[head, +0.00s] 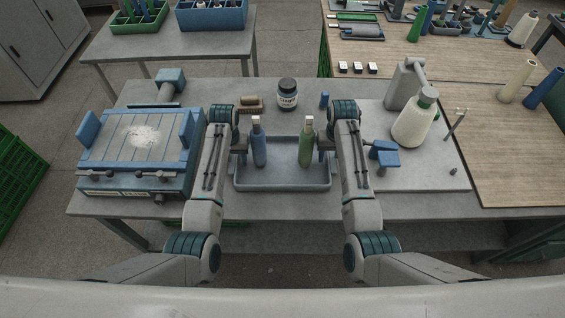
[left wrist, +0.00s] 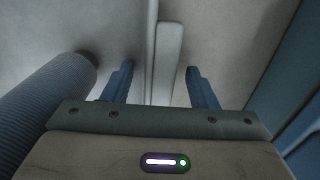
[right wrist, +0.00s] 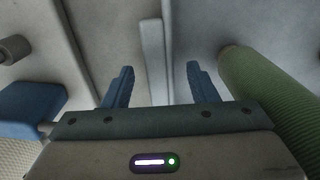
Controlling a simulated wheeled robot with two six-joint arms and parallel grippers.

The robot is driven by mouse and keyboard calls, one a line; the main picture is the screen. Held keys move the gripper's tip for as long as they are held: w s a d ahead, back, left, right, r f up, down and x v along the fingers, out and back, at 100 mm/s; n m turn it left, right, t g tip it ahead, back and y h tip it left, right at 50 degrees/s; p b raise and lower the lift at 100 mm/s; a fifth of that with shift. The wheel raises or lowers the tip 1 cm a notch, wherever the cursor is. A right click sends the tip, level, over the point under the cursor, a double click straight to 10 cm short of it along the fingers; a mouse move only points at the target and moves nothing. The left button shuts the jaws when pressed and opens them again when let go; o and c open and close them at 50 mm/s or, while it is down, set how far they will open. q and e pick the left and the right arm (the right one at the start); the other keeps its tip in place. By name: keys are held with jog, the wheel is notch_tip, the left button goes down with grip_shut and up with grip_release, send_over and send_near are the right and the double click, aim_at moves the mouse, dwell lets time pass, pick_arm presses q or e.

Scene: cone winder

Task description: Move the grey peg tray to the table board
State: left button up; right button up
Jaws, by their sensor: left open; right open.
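The grey peg tray (head: 282,186) sits on the grey table in front of me, with a blue bobbin (head: 259,149) and a green bobbin (head: 306,147) upright in it. My left gripper (head: 238,150) is at the tray's left end; in the left wrist view its open fingers (left wrist: 158,82) point down with the tray's narrow rim (left wrist: 168,60) between them. My right gripper (head: 325,150) is at the right end; in the right wrist view its open fingers (right wrist: 160,82) likewise have the rim (right wrist: 153,60) between them. I cannot tell whether the fingers touch the rim.
A pale board (head: 440,177) at right carries a white cone (head: 414,122) and blue parts (head: 384,155). A wood-topped table (head: 500,150) stands further right. A blue device (head: 138,145) stands left. A dark jar (head: 287,94) and brown block (head: 250,104) stand behind the tray.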

pick_arm(q)
jog(key=shift+f, duration=0.15)
pick_arm(e)
jog(key=shift+f, duration=0.15)
pick_arm(q)
jog(key=shift+c, duration=0.2)
pick_arm(e)
jog(key=shift+c, duration=0.2)
pick_arm(q)
grip_shut()
pick_arm(e)
grip_shut()
pick_arm(q)
jog(key=shift+r, duration=0.2)
pick_arm(e)
jog(key=shift+r, duration=0.2)
